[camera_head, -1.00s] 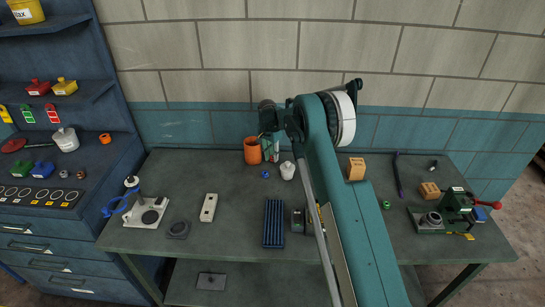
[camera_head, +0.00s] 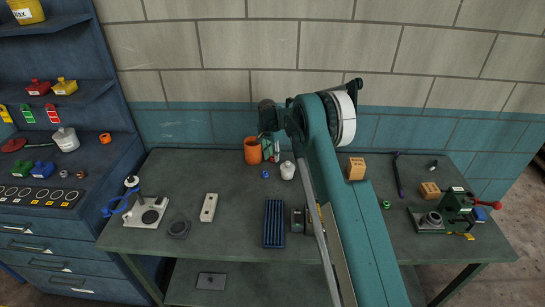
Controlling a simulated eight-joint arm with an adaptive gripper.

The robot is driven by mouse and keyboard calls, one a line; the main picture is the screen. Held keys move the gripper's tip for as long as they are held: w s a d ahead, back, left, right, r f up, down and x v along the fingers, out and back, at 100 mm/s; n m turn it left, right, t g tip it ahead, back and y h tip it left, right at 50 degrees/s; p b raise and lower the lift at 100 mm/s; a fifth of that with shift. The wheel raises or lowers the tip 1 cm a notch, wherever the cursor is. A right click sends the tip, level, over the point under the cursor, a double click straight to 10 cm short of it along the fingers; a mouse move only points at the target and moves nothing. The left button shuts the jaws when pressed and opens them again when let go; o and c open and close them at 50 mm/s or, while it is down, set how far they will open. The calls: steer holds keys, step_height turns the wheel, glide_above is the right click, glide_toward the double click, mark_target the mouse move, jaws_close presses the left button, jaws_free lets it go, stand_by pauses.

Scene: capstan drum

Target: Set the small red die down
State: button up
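My arm reaches over the bench from the front, and my gripper (camera_head: 269,143) hangs at its far end, beside the orange cup. The gripper is small and partly covered by my own wrist, so I cannot tell whether its fingers are open or shut. I cannot make out the small red die anywhere. It may be hidden by the gripper or the arm. Small green, white and reddish patches show around the gripper's end, too small to separate.
The workbench (camera_head: 160,180) holds an orange cup (camera_head: 252,152), a white pot (camera_head: 287,170), a blue ribbed tray (camera_head: 274,222), a white block (camera_head: 209,207) and an orange box (camera_head: 356,169). A green-based press (camera_head: 455,210) stands at the right. The left middle of the bench has free room.

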mark_target(272, 162)
step_height(272, 162, up, 12)
steer(key=s, duration=0.1)
steer(key=shift+a, duration=0.45)
steer(key=shift+f, duration=0.1)
stand_by(0.5)
steer(key=shift+s, duration=0.1)
